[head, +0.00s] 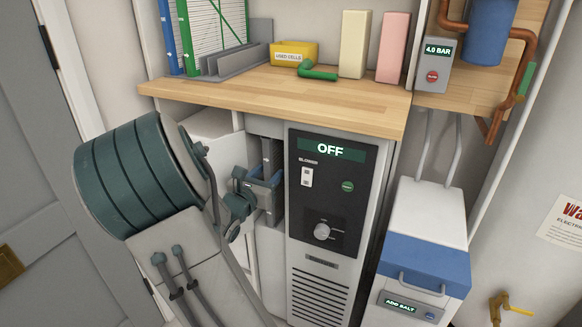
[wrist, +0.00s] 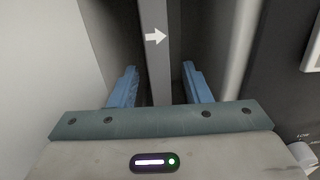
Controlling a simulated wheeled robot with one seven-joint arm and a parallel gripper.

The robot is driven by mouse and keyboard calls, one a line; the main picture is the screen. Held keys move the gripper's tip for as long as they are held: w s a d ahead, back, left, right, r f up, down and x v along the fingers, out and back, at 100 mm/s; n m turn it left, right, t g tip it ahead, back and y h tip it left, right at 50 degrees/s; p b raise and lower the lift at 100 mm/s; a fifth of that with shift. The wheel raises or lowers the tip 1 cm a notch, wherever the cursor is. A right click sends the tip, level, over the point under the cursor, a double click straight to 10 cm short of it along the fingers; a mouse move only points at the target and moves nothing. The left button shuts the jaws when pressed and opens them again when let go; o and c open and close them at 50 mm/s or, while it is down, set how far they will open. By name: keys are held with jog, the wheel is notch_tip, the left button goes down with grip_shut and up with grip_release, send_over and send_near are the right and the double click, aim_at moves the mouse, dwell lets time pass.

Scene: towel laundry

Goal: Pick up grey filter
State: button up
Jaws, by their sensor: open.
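The grey filter (wrist: 155,62) is an upright narrow grey panel with a white arrow pointing right on its edge. It stands in a dark slot, which in the head view lies just left of the blower unit. There a dark grey upright piece (head: 268,150), likely the filter, shows above my gripper (head: 262,182). In the wrist view my gripper (wrist: 160,72) is open, its two blue fingers on either side of the filter edge. A gap shows beside each finger; contact cannot be told. The filter's lower and rear parts are hidden.
The blower unit (head: 328,190) reads OFF and stands right of the slot. A wooden counter (head: 300,92) overhangs above with a grey rack (head: 232,62), a yellow bin (head: 293,52) and two blocks. A blue-and-white salt box (head: 425,262) stands at right.

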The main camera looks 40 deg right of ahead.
jog(key=shift+w+d, duration=0.15)
jog(key=shift+d, duration=0.3)
jog(key=shift+c, duration=0.3)
grip_shut()
jog(key=shift+r, duration=0.15)
